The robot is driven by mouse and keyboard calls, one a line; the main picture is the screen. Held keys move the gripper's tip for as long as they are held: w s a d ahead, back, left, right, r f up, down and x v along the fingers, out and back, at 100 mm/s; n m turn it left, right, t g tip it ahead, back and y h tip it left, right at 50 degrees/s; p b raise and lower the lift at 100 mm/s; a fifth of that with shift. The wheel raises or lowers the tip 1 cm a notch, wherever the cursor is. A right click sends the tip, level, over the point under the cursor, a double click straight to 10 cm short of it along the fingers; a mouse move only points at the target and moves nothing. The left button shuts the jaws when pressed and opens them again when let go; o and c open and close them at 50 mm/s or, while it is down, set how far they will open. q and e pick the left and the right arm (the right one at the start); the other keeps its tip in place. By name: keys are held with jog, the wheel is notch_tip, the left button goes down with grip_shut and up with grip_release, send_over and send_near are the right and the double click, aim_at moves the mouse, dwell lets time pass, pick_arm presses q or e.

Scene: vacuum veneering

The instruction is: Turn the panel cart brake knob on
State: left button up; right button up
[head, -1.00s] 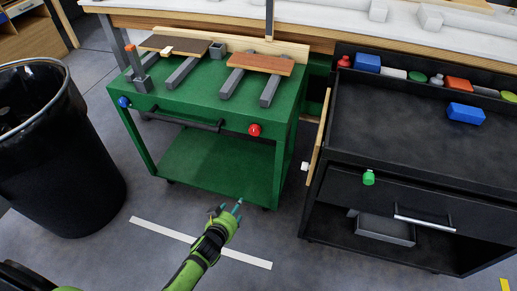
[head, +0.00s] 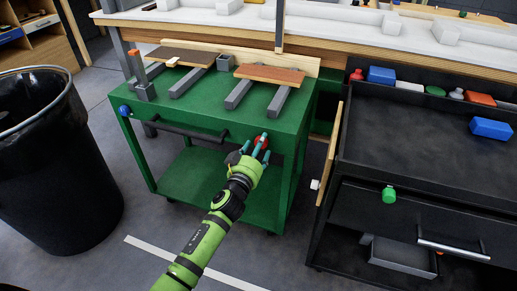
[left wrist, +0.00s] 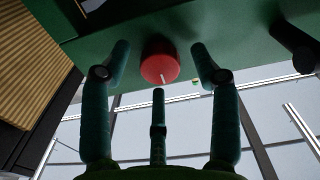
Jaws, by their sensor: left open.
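The green panel cart (head: 205,120) stands in the middle of the head view. A red knob (head: 262,140) is on its front right corner, partly hidden behind my fingers, and a blue knob (head: 125,110) is on its front left. My left gripper (head: 254,150) is open in front of the red knob. In the left wrist view the red knob (left wrist: 160,62) shows a short white line on its face. The fingers are spread on either side of it, with visible gaps. A third finger points up below it. My right gripper is not in view.
A dark handle bar (head: 188,131) runs along the cart's front. Panels (head: 270,74) lie on grey supports on its top. A black tool cart (head: 400,145) with a green knob (head: 389,195) stands right; a black bin (head: 60,170) stands left.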

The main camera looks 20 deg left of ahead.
pick_arm(q)
jog(key=shift+w, duration=0.1)
jog(key=c, duration=1.1)
jog(key=shift+c, duration=0.2)
jog(key=m, duration=1.7)
jog(key=shift+m+p, duration=0.3)
jog(key=shift+m, duration=0.1)
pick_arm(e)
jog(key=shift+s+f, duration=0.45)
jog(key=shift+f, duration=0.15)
pick_arm(q)
jog(key=shift+a, duration=0.1)
